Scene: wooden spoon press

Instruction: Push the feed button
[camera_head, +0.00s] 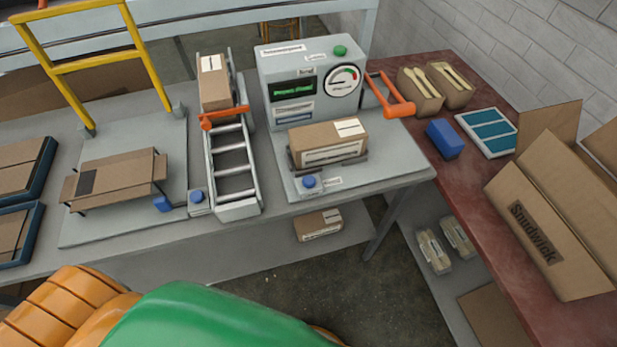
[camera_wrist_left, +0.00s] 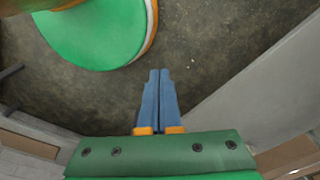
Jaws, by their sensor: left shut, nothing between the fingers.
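Two blue push buttons on small grey boxes show in the head view. One button (camera_head: 197,196) is at the near left end of the roller conveyor (camera_head: 231,165). The other button (camera_head: 309,181) is at the front edge of the press machine's base, beside a small white label too small to read. A green button (camera_head: 340,50) sits on top of the press machine (camera_head: 310,85). I cannot tell by label which is the feed button. My left gripper (camera_wrist_left: 159,72) shows only in the left wrist view, its blue fingers shut and empty over the dark floor, away from any button. My right gripper is not in view.
A cardboard box (camera_head: 328,142) lies on the press base, and another box (camera_head: 214,83) stands on the conveyor's far end. An orange handle (camera_head: 398,107) sticks out right of the machine. A yellow frame (camera_head: 95,62) stands at left. A red table (camera_head: 540,290) holds an open carton (camera_head: 560,215).

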